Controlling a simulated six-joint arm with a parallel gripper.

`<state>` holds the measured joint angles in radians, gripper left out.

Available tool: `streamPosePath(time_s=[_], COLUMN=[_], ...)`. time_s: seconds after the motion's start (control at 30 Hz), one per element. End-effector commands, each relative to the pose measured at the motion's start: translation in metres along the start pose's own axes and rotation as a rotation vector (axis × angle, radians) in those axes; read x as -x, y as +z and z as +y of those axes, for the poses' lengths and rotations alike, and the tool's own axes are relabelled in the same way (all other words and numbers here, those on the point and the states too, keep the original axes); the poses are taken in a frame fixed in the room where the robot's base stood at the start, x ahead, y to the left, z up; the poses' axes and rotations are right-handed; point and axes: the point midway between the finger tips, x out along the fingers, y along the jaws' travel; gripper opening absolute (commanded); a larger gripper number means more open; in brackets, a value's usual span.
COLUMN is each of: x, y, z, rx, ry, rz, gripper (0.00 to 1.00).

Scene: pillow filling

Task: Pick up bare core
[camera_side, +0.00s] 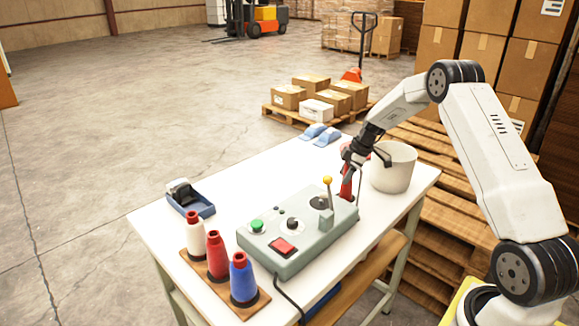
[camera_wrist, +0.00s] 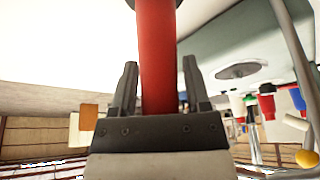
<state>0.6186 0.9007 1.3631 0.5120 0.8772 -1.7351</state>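A bare red core (camera_side: 347,188) stands upright at the far right end of the white table, between the grey control box and the white bucket. My gripper (camera_side: 350,160) is around its upper part. In the wrist view the red core (camera_wrist: 158,55) runs up between the two dark fingers of my gripper (camera_wrist: 157,85). A dark disc (camera_wrist: 157,3) shows at the core's far end. I cannot tell whether the core is clear of the table.
The white bucket (camera_side: 393,168) is close to the right of my gripper. The grey control box (camera_side: 297,225) has a lever with a yellow knob (camera_side: 327,181). White, red and blue cones stand on a wooden board (camera_side: 262,298). The table middle (camera_side: 250,180) is clear.

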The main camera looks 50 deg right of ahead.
Motion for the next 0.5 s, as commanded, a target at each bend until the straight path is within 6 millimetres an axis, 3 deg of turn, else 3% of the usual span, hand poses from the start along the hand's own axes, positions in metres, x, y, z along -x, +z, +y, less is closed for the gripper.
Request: streamPosePath(time_s=[0.03,0.17,0.5], x=[0.0001,0.0001,0.0019], y=[0.0,0.0,-0.0007], z=[0.0,0.0,0.0001], rx=[0.0,0.0,0.0], ry=[0.0,0.0,0.0], rz=[0.0,0.0,0.0], gripper=[0.42,0.01,0.0])
